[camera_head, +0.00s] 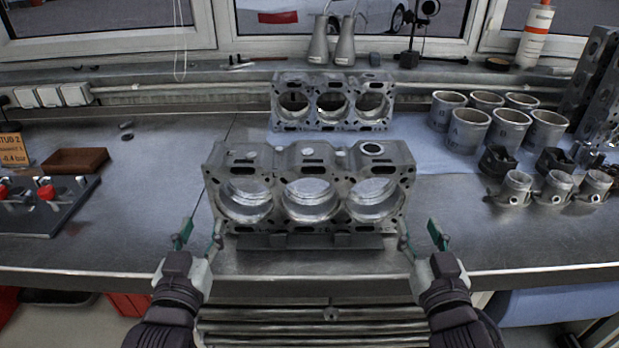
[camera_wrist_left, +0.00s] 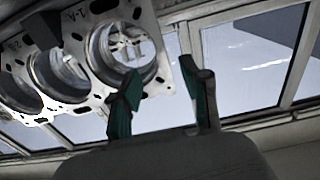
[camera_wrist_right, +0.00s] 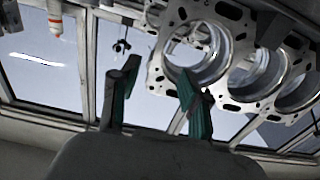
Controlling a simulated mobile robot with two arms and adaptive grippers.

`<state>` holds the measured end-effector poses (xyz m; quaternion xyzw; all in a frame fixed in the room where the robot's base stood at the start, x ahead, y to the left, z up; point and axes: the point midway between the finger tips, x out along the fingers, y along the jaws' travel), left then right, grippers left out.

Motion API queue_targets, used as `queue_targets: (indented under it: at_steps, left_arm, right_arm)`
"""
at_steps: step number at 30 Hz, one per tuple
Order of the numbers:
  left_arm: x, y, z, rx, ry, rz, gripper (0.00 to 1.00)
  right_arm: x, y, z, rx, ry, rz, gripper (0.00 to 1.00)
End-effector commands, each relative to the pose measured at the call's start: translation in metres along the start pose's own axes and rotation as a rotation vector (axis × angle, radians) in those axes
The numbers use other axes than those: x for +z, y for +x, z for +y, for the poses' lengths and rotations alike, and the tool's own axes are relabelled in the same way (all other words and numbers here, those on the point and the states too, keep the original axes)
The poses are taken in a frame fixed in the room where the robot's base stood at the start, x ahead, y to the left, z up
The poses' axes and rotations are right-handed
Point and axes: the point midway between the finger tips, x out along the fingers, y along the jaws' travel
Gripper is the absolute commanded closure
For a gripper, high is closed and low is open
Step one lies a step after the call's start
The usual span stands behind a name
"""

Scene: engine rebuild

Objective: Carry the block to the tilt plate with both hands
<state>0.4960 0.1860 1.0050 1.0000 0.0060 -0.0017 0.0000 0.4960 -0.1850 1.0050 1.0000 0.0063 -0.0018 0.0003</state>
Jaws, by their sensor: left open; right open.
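A grey metal engine block (camera_head: 310,165) with three large bores stands at the front middle of the bench. Its bores face me. A dark plate (camera_head: 312,242) shows directly under its front edge, perhaps the tilt plate; how the block sits on it is hard to tell. My left gripper (camera_head: 198,238) is open and empty at the block's lower left corner. My right gripper (camera_head: 421,238) is open and empty at its lower right corner. In both wrist views one finger overlaps the block's edge (camera_wrist_left: 152,60) (camera_wrist_right: 157,75); contact cannot be told.
A second three-bore block (camera_head: 332,82) stands behind. Several grey cylinder liners (camera_head: 470,130) and pistons (camera_head: 559,189) stand at the right. A brown tray (camera_head: 75,160) and a dark fixture with red knobs (camera_head: 45,208) lie at the left.

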Motion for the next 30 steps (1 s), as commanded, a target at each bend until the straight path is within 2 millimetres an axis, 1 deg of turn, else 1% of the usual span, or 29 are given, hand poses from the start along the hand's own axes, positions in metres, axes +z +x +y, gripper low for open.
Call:
queue_targets:
  at_steps: [9,11,14,17,24,30]
  left_arm:
    - [0.0,0.001,0.0,-0.001,0.0,0.0,0.53]
    - [0.0,0.003,0.0,-0.001,0.0,0.0,0.53]
    - [0.0,0.012,0.0,-0.001,0.001,0.001,0.53]
    - [-0.001,0.028,-0.001,-0.002,0.001,0.002,0.53]
    - [-0.001,0.076,0.0,0.0,0.0,0.001,0.53]
    - [-0.001,0.111,-0.001,-0.001,0.001,0.0,0.53]
  right_arm:
    - [0.0,0.001,0.0,0.0,0.0,0.001,0.54]
    - [0.0,0.003,0.0,0.0,0.0,0.001,0.54]
    - [0.0,0.012,0.0,0.0,0.0,0.002,0.54]
    - [-0.001,0.028,0.0,0.001,-0.001,0.003,0.54]
    - [-0.001,0.076,0.0,0.0,-0.002,0.002,0.54]
    - [-0.001,0.111,0.0,0.001,-0.001,0.0,0.54]
